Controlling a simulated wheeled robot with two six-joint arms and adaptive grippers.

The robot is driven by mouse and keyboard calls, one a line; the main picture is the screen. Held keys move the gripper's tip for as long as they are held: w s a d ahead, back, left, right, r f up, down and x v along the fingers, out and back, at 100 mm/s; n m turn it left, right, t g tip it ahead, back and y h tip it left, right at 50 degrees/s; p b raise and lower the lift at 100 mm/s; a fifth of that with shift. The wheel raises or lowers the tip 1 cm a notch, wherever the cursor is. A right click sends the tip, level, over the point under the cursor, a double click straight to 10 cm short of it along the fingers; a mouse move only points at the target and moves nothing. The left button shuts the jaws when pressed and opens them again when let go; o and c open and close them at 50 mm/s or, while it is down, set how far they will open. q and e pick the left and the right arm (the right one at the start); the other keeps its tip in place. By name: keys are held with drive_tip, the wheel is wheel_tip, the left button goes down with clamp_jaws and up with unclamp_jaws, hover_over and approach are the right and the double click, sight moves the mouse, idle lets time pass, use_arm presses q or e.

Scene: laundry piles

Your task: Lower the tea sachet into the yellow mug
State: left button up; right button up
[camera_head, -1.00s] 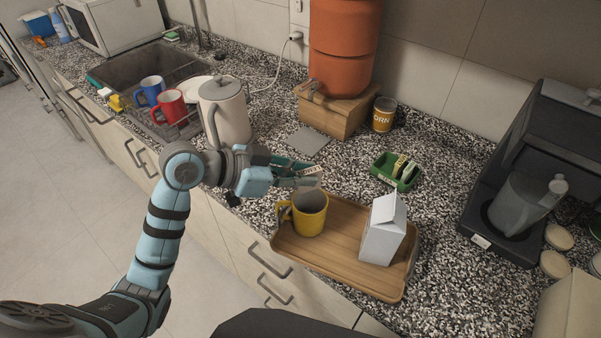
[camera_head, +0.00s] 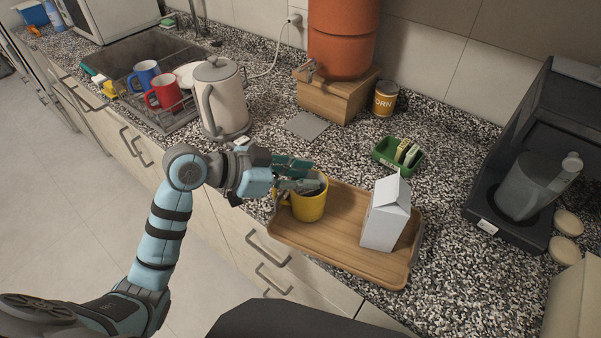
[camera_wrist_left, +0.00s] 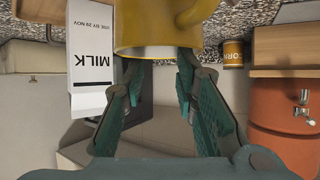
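The yellow mug (camera_head: 309,208) stands upright on the wooden tray (camera_head: 345,250), its handle to the left. My left gripper (camera_head: 308,184) is at the mug's mouth, fingertips over or just inside the rim. In the left wrist view the two fingers (camera_wrist_left: 162,72) stand apart, with the mug (camera_wrist_left: 160,28) beyond them, upside down in the picture. I see no tea sachet between the fingers; the mug's inside is mostly hidden by the gripper. Other sachets (camera_head: 405,152) lie in the green holder (camera_head: 390,160). My right gripper is not in view.
A white milk carton (camera_head: 385,215) stands on the tray, right of the mug. A kettle (camera_head: 222,97) is behind my left wrist. A corn can (camera_head: 385,98), an orange dispenser (camera_head: 343,35) and a coffee machine (camera_head: 535,160) stand farther back and right.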

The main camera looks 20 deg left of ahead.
use_arm(q)
drive_tip(key=shift+s+a, duration=0.1)
drive_tip(key=shift+v, duration=5.9)
drive_tip(key=s+f+n+y, duration=0.2)
drive_tip(key=s+f, duration=0.1)
drive_tip(key=f, duration=0.6)
drive_tip(key=s+f+n+y, duration=0.1)
drive_tip(key=s+f+y, duration=0.2)
drive_tip(key=f, duration=0.5)
drive_tip(key=s+a+f+n+g+y, duration=0.3)
drive_tip(key=s+f+n+y, duration=0.25)
drive_tip(key=s+f, duration=0.4)
drive_tip(key=s+a+f+n+g, duration=0.1)
drive_tip(key=s+f, duration=0.1)
drive_tip(key=f, duration=0.9)
drive_tip(key=s+a+f+g, duration=0.1)
drive_tip(key=s+a+f, duration=0.1)
drive_tip(key=f, duration=0.8)
drive_tip(key=shift+n+g, duration=0.25)
drive_tip(key=shift+g, duration=0.45)
drive_tip(key=s+f, duration=0.3)
drive_tip(key=s, duration=0.1)
drive_tip(key=s+f, duration=0.4)
drive_tip(key=s, duration=0.1)
drive_tip(key=s+f, duration=0.3)
drive_tip(key=s, duration=0.1)
drive_tip(key=shift+s+f, duration=0.15)
drive_tip(key=shift+f, duration=0.25)
